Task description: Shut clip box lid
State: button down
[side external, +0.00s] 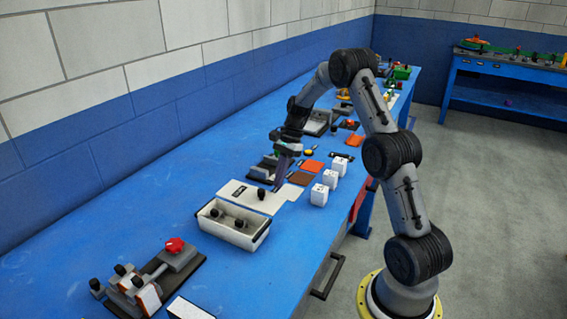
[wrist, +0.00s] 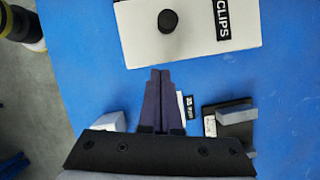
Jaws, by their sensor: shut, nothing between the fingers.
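The clip box (side external: 232,234) is an open white box on the blue table, with a few dark round items inside. Its white lid (side external: 252,200) lies flat beside the box's far edge; I cannot tell whether they are joined. The lid has a black knob and a label. In the wrist view, the lid (wrist: 205,45) fills the top, with its knob (wrist: 168,20) and the "CLIPS" label (wrist: 223,18). My gripper (wrist: 160,72) is shut and empty, its tips just short of the lid's edge. In the side view, my gripper (side external: 279,186) is beside the lid's far end.
Several white cubes (side external: 319,195) stand right of the lid. Orange and brown plates (side external: 300,178) lie behind my gripper. A toggle fixture with a red knob (side external: 175,245) sits front left. A grey-and-black block (wrist: 235,125) lies near my gripper. The table left of the box is clear.

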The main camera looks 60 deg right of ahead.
aim_at(270, 195)
jog(key=shift+w+a+r, duration=0.1)
jog(key=shift+w+a, duration=0.2)
jog(key=shift+a, duration=0.6)
jog(key=shift+w+a+r, duration=0.1)
jog(key=shift+w+a, duration=0.15)
jog(key=shift+a, duration=0.65)
jog(key=shift+a, duration=0.2)
jog(key=a, duration=1)
jog(key=shift+a, duration=0.1)
